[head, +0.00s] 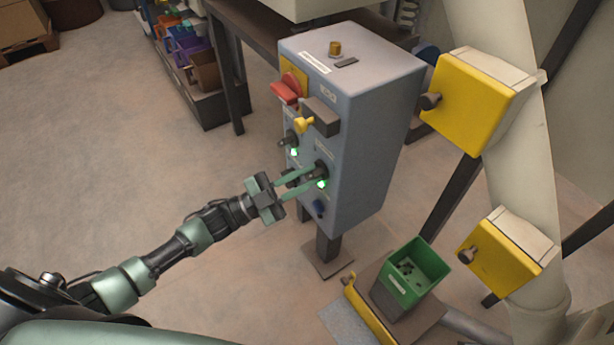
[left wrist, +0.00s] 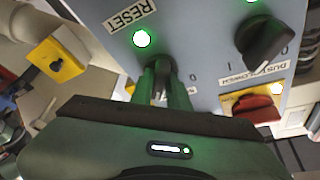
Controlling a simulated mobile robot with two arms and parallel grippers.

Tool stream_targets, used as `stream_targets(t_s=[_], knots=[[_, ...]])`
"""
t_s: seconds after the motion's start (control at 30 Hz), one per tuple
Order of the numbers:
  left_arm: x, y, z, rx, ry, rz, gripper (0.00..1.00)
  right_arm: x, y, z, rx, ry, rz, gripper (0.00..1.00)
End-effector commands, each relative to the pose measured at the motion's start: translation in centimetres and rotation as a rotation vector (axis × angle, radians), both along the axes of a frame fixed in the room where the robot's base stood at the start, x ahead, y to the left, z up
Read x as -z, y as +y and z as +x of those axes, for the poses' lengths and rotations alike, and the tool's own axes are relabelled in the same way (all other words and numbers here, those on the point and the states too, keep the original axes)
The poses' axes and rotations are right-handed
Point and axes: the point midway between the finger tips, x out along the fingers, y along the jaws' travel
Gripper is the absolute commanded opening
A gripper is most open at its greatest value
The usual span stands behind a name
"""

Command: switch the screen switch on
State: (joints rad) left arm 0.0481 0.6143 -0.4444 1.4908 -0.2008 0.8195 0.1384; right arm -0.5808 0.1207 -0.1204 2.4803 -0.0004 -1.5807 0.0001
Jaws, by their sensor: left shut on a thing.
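A grey control box (head: 375,125) on a post carries several black rotary knobs. My left gripper (head: 316,172) reaches its front face, with its fingers shut around the lower right black knob (head: 321,167). The left wrist view also shows this knob (left wrist: 159,76) between the fingertips. A green lamp (head: 322,184) beside the knob is lit, and it is bright in the left wrist view (left wrist: 142,39). The knob's own label is hidden behind the gripper, with only a "0" readable beside it. My right gripper is not in view.
Yellow boxes (head: 466,105) and a green bin (head: 414,272) stand to the right.

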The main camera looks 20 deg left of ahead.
Motion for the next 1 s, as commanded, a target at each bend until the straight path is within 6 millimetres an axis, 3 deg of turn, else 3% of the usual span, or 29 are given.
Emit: stream_targets(t_s=[0.7, 0.73, 0.8, 1.0], knots=[[-0.02, 0.06, 0.02, -0.001, -0.051, 0.066, 0.0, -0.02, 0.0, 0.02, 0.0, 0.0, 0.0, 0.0], [-0.02, 0.06, 0.02, -0.001, -0.051, 0.066, 0.19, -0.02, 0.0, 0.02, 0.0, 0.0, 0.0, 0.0], [-0.02, 0.05, 0.03, -0.001, -0.051, 0.066, 0.38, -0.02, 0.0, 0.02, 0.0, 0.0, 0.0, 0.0], [-0.03, 0.05, 0.02, -0.001, -0.049, 0.064, 0.38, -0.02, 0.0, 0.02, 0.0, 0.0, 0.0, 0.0]])
